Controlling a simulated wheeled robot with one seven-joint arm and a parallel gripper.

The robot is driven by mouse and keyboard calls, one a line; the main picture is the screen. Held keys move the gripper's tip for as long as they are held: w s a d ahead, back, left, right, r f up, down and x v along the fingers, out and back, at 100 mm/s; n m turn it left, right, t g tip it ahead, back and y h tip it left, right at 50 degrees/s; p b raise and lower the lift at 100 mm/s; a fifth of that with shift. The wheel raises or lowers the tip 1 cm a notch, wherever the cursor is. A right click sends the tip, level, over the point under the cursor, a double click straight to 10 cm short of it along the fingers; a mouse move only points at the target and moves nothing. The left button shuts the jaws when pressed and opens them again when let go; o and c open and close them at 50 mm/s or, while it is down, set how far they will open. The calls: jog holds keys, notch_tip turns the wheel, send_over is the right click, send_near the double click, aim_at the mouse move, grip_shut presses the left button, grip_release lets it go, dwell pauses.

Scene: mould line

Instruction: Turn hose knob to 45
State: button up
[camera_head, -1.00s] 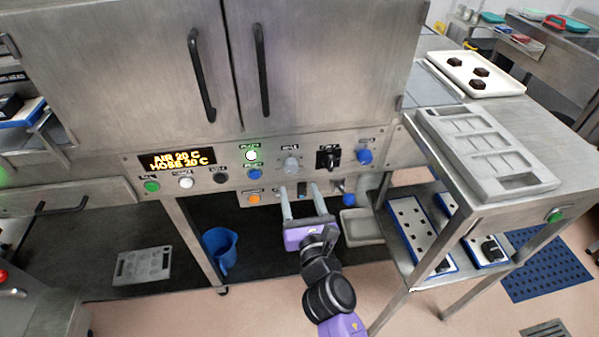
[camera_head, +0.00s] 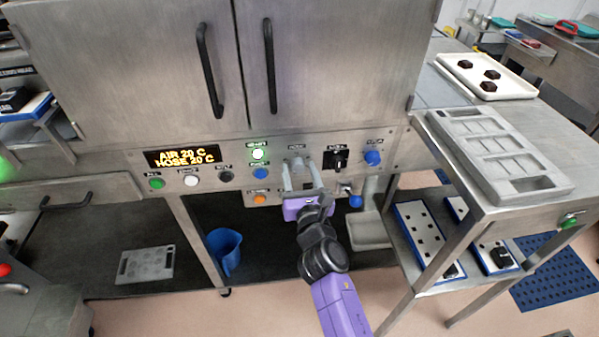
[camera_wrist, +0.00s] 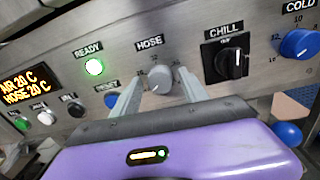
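The hose knob (camera_wrist: 158,81) is a round grey knob under the HOSE label on the steel panel, with small scale numbers around it. My gripper (camera_wrist: 161,80) is open, with one finger on each side of the knob in the wrist view. I cannot tell whether the fingertips touch it. The display (camera_head: 183,157) reads AIR 20 C and HOSE 20 C.
Right of the hose knob are the black CHILL switch (camera_wrist: 226,62) and the blue COLD knob (camera_wrist: 300,44). To its left are the lit green READY button (camera_wrist: 94,67) and the blue RESET button (camera_wrist: 112,99). A blue jug (camera_head: 226,250) stands below the panel.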

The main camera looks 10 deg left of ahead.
grip_shut()
jog(key=shift+f, duration=0.1)
